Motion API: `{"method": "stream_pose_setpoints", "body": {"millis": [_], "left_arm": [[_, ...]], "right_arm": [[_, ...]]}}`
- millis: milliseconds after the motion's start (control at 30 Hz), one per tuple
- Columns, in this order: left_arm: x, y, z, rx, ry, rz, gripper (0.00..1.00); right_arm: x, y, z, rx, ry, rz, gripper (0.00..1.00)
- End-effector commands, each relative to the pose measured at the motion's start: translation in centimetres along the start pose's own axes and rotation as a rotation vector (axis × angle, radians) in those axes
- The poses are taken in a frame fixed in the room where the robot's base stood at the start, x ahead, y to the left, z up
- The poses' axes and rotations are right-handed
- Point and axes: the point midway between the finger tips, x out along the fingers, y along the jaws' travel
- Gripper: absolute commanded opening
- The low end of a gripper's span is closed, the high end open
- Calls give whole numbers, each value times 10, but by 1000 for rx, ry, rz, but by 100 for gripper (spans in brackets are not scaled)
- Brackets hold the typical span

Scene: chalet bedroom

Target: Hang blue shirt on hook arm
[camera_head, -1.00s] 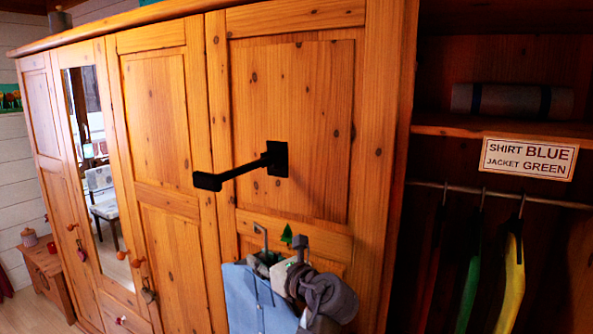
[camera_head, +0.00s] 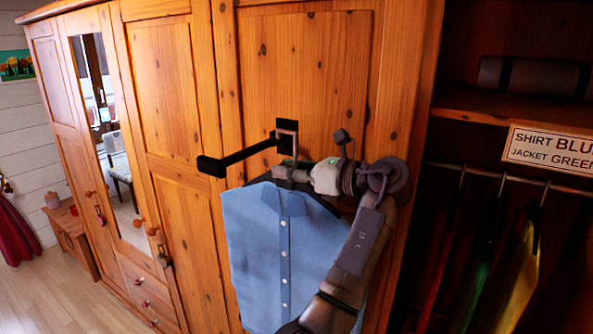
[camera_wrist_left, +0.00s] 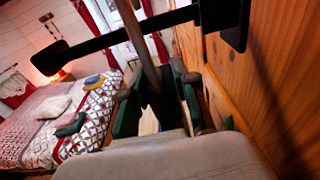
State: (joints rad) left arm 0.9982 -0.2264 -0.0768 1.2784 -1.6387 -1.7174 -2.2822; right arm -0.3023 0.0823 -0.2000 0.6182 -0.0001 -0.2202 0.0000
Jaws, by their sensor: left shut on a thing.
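The blue shirt (camera_head: 283,240) hangs on a dark hanger, its front facing me. My left gripper (camera_head: 292,173) is shut on the hanger just above the collar. The hanger's metal hook (camera_head: 288,127) rises beside the wall-plate end of the black hook arm (camera_head: 243,155), fixed to the wardrobe door. In the left wrist view the hanger's stem rises between my left gripper's fingers (camera_wrist_left: 158,100) and crosses the black hook arm (camera_wrist_left: 108,42). I cannot tell whether the hook is over the bar or only beside it. The right gripper is not in view.
The wooden wardrobe door (camera_head: 310,65) stands close behind the shirt. At right is an open compartment with a label (camera_head: 552,147), a rail (camera_head: 520,180) with hanging clothes and a rolled item (camera_head: 535,77) on the shelf. Floor (camera_head: 40,290) is clear at lower left.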

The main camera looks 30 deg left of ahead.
Motion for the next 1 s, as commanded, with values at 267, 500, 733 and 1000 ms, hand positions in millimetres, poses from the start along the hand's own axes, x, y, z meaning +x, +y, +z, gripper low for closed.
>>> {"method": "stream_pose_setpoints", "body": {"millis": [267, 500, 733, 1000], "left_arm": [[23, 0, 2, -1, -2, 0, 0], [42, 0, 3, -2, -2, 1, 0], [59, 0, 5, -2, -1, 0, 0], [67, 0, -5, 0, -2, -1, 0]], "right_arm": [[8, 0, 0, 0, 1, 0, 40], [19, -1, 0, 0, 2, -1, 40], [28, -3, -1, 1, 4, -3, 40], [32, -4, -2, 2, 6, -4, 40]]}}
